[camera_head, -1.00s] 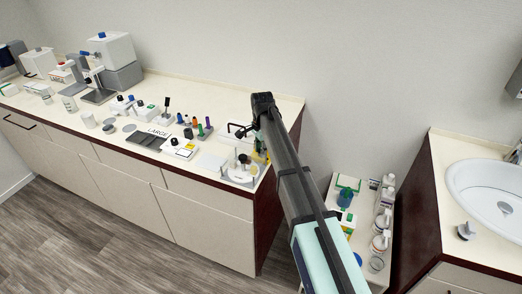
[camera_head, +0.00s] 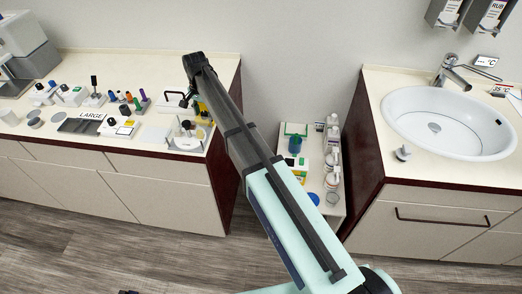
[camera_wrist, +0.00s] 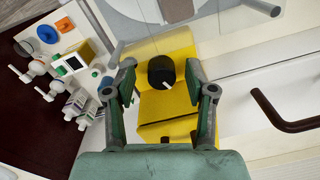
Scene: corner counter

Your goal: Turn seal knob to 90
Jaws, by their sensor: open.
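In the wrist view a black round knob (camera_wrist: 161,72) with a short white mark sits on a yellow block (camera_wrist: 165,110). It is probably the seal knob; no angle figures are readable. The white mark points down toward the right. My gripper (camera_wrist: 160,82) is open, with one green-padded finger on each side of the knob and visible gaps between. In the head view the yellow block (camera_head: 203,108) shows only in part beside my arm, at the right end of the left counter. The knob and my fingers cannot be made out there.
A dark bent bar (camera_wrist: 288,115) stands close to the right finger. A clear-lidded round device (camera_head: 187,138) stands in front of the block. A lower cart (camera_head: 318,190) with bottles fills the gap before the sink counter (camera_head: 450,175). A LARGE-labelled tray (camera_head: 82,124) lies left.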

